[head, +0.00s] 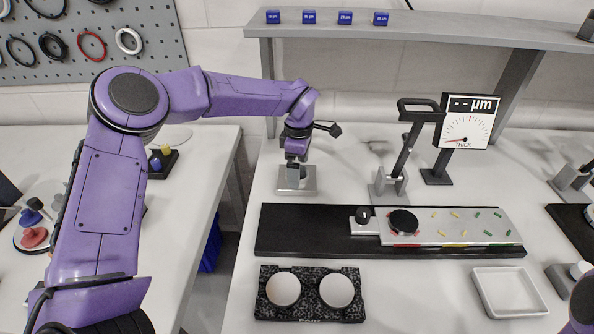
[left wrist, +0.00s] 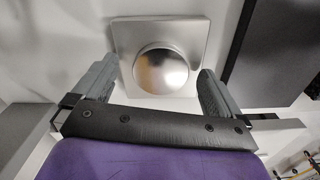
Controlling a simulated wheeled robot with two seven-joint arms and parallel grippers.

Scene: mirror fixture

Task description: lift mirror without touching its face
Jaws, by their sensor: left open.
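A round, shiny mirror (left wrist: 160,71) sits on a square silver fixture plate (left wrist: 192,30) in the left wrist view, its face towards the camera. My left gripper (left wrist: 158,76) is open, with one grey finger on each side of the mirror in that view. Gaps show between fingers and mirror; height above it is hard to judge. In the head view my left gripper (head: 296,165) points down over the fixture plate (head: 311,188) near the bench's back left, and mostly hides the mirror there. My right gripper is not in view.
A black rail (head: 300,240) carries a silver slide with a black disc (head: 403,222). A speckled black block (head: 310,312) with two round discs lies in front. A lever stand (head: 392,180) and thickness dial (head: 467,125) stand right of the fixture. A white tray (head: 510,312) is front right.

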